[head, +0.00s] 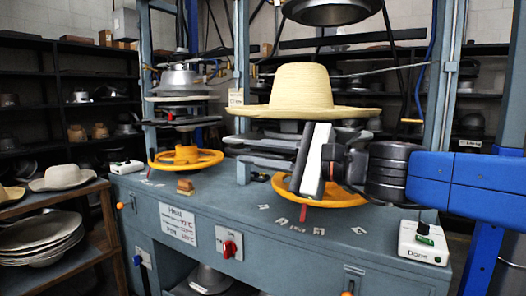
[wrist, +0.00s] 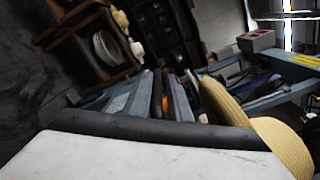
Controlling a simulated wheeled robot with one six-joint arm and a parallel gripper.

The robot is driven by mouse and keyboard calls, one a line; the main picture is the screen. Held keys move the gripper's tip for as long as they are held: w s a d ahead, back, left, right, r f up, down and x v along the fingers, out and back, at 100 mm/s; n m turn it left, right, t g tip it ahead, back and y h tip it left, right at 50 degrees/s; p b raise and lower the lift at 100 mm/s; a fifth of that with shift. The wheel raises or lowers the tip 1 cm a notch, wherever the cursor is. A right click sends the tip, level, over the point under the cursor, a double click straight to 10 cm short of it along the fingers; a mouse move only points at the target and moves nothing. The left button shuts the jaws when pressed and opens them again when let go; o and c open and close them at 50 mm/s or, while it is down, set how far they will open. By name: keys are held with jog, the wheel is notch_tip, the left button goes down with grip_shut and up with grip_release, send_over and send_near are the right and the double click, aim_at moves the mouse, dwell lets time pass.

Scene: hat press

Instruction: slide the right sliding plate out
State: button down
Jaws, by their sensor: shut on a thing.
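The right sliding plate (head: 262,141) is a flat grey piece under the straw hat (head: 302,92) at the right press station. My gripper (head: 312,162), with dark and white fingers, is upright in front of the plate, just below the hat's brim. It is shut on the plate's near part, but the fingers hide the exact contact. In the wrist view, a white finger face with a dark edge (wrist: 150,130) fills the bottom, and the hat's brim (wrist: 225,100) is close on its right.
An orange ring wheel (head: 345,196) is just below my gripper. The blue-grey bench (head: 270,240) carries a white button box (head: 423,243) at right. A left station with another orange wheel (head: 200,161) and shelves of hats (head: 62,178) stand to the left.

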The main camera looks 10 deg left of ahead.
jog(key=shift+s+a+f, duration=0.1)
jog(key=shift+s+f, duration=0.1)
jog(key=shift+s, duration=0.05)
jog(key=c, duration=1.8)
grip_release()
jog(key=shift+r, duration=0.1)
jog(key=shift+s+d, duration=0.1)
jog(key=shift+d, duration=0.2)
jog(key=shift+v, duration=8.3)
